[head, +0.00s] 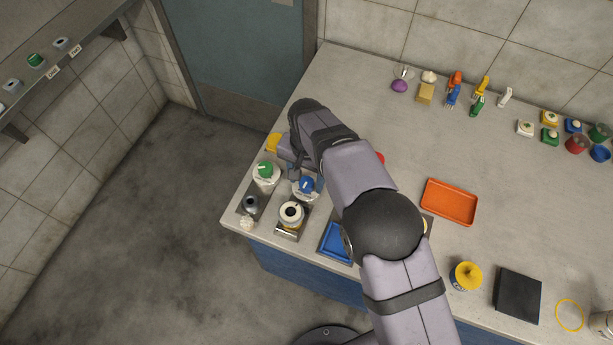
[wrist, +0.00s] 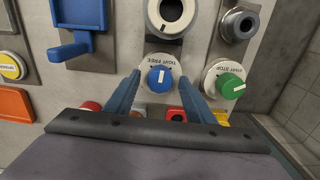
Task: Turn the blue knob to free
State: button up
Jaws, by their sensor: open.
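The blue knob (wrist: 160,79) sits on a round white dial lettered TIGHT and FREE in the wrist view. Its white pointer line stands roughly upright in that picture, near the middle of the lettering. The blue knob also shows in the head view (head: 306,184), beside my forearm. My gripper (wrist: 159,75) is open, with one finger on each side of the blue knob. Gaps show between the fingers and the knob, and it holds nothing. In the head view my arm hides much of the gripper.
A green knob (wrist: 230,85) on a START/STOP dial stands close to the right finger in the wrist view. A white ring-shaped fitting (wrist: 172,14) is above the blue knob. A blue lever-like part (wrist: 74,40) is at upper left. An orange tray (head: 449,202) lies on the counter.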

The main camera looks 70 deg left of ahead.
jog(key=c, duration=1.1)
jog(key=shift+o, duration=0.2)
jog(key=n+b, duration=0.2)
jog(key=n, duration=0.3)
jog(key=shift+n, duration=0.3)
jog(key=n+b, duration=0.1)
jog(key=n, duration=0.4)
jog(key=shift+r, duration=0.1)
jog(key=shift+a, duration=0.1)
jog(key=o, duration=1.1)
jog(key=shift+c, duration=0.2)
